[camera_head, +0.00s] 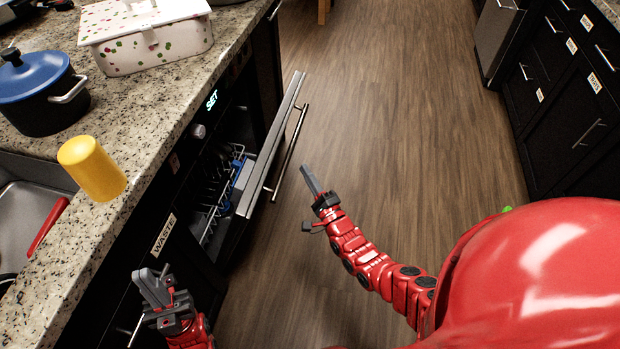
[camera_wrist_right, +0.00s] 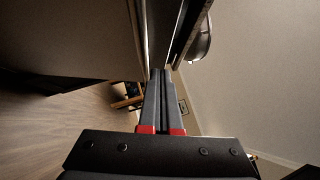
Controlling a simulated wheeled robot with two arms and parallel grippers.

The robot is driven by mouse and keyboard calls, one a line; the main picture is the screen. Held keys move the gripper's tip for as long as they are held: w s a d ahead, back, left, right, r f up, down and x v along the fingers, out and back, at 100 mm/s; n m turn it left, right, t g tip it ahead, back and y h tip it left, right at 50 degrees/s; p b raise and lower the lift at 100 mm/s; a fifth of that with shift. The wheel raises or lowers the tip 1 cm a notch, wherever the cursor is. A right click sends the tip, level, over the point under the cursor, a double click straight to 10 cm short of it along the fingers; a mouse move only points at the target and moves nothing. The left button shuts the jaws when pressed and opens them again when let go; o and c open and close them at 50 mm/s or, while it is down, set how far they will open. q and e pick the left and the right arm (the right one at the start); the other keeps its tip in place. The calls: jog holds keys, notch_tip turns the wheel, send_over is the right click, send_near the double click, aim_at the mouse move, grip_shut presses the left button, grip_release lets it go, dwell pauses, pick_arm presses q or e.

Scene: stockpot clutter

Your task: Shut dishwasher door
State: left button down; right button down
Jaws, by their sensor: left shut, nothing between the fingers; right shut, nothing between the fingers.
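The dishwasher door (camera_head: 262,165) stands partly open in the head view, tilted out from the counter front, with a long bar handle (camera_head: 290,153) on its outer face. Behind it a dish rack (camera_head: 222,195) with blue parts shows inside the dishwasher. My right gripper (camera_head: 309,178) is shut and empty, just right of the door and its handle, apart from them as far as I can tell. In the right wrist view its closed fingers (camera_wrist_right: 161,98) point toward long dark and metallic edges. My left gripper (camera_head: 153,285) is shut and empty, low by the cabinet front near the waste label.
The granite counter (camera_head: 130,200) holds a blue-lidded pot (camera_head: 40,95), a patterned box (camera_head: 155,40) and a yellow cup (camera_head: 92,168) near the sink (camera_head: 25,210). Wood floor (camera_head: 400,120) lies clear to the right, with dark drawers (camera_head: 570,90) beyond.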

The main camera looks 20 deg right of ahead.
aim_at(286, 159)
jog(key=w+a, duration=0.1)
jog(key=w, duration=0.1)
jog(key=w+a+r, duration=0.1)
jog(key=w, duration=0.1)
jog(key=w+a+r, duration=0.1)
jog(key=w, duration=0.1)
jog(key=shift+w+r, duration=0.15)
jog(key=shift+r, duration=0.1)
jog(key=shift+w+a+r, duration=0.1)
jog(key=shift+w+a, duration=0.2)
jog(key=shift+a, duration=0.1)
